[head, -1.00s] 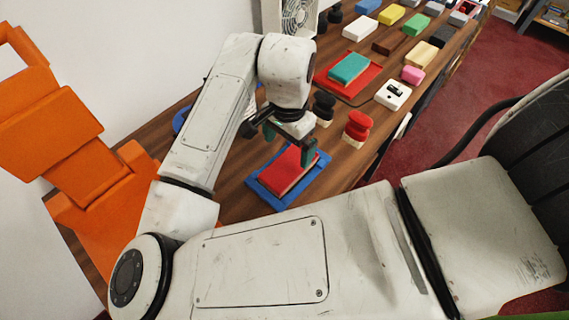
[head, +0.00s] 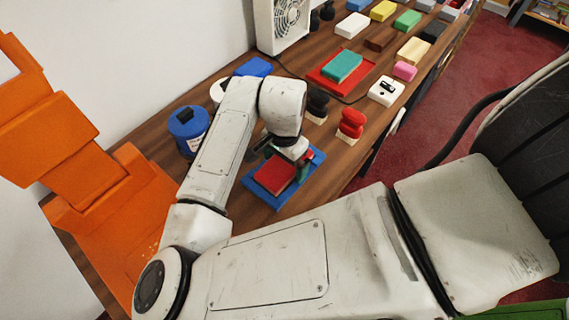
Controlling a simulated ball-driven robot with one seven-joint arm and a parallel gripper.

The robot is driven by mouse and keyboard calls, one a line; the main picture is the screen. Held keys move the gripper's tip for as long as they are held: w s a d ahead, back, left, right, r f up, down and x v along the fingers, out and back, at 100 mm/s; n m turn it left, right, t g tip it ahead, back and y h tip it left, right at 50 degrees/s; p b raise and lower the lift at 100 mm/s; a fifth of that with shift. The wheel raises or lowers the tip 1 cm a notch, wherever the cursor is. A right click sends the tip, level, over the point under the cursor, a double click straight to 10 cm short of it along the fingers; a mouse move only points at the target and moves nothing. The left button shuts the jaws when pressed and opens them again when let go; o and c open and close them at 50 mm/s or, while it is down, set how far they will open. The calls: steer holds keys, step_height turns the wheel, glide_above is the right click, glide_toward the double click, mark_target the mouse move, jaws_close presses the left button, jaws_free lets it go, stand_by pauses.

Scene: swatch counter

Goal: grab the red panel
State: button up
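The red panel (head: 272,178) lies flat on a blue tray (head: 262,197) on the wooden counter, just beyond my forearm. My gripper (head: 281,166) is low over the panel's far part, pointing down. One green finger shows at the panel's right side, near the tray's right rim. The other finger is mostly hidden behind my wrist on the left. The fingers look spread apart; I cannot tell whether they touch the panel. My wrist hides the panel's far edge.
A red and cream stamp (head: 351,126) and a black one (head: 317,104) stand just beyond the tray. A blue canister (head: 189,131) stands left of my arm. A teal block (head: 342,66) lies on a red tray (head: 322,81). A white fan (head: 283,24) stands by the wall.

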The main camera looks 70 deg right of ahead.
steer(key=c, duration=0.9)
steer(key=shift+r, duration=0.15)
